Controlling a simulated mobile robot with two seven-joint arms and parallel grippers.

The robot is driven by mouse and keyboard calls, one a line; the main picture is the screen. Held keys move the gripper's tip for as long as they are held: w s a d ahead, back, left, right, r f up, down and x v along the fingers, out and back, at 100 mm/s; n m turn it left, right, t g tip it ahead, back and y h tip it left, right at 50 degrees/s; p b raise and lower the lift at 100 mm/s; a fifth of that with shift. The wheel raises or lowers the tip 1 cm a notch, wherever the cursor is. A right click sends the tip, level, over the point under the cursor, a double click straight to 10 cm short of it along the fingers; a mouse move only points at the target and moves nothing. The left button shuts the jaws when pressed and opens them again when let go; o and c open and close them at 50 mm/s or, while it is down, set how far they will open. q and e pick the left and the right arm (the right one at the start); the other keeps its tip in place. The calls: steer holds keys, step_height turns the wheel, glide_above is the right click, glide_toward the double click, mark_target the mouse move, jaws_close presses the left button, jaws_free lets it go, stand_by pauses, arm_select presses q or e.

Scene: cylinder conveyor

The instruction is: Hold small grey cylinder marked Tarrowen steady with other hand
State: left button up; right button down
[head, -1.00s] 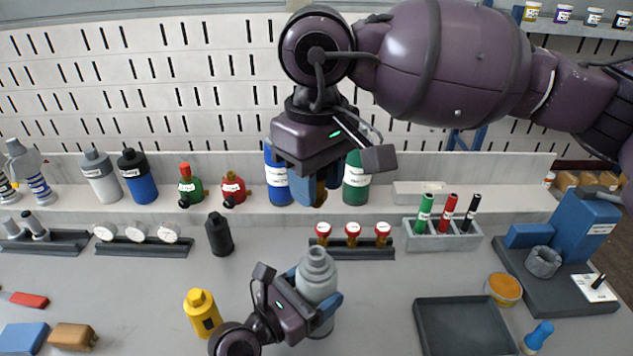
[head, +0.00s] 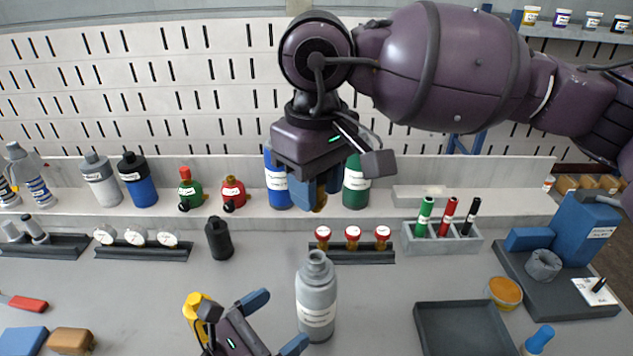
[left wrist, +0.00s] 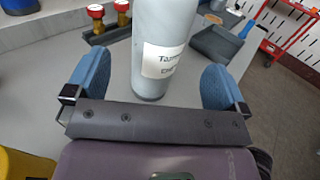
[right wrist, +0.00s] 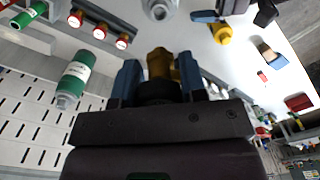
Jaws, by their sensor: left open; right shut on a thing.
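The small grey cylinder (head: 316,288) stands upright on the bench in the head view, with a white label. In the left wrist view the grey cylinder (left wrist: 165,22) shows a label with lettering beginning "Tarr". My left gripper (head: 275,323) is open, at the cylinder's lower left and apart from it. In the left wrist view its blue fingers lie left and right of the cylinder's lower part. My right gripper (right wrist: 160,82) is shut on a brass-coloured piece (right wrist: 159,62) with a dark part, held high behind the cylinder; the fingers hide some of it.
A black bottle (head: 219,240) and a rack of red-topped pieces (head: 350,256) are behind. An empty dark tray (head: 463,330) lies to the right. Several bottles line the back ledge.

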steer(key=shift+r+p, duration=0.45)
steer(key=shift+r, duration=2.1)
arm_select(q)
steer(key=s+a+r, duration=0.2)
steer(key=shift+s+a, duration=0.1)
steer(key=shift+a, duration=0.2)
steer(key=shift+f, duration=0.1)
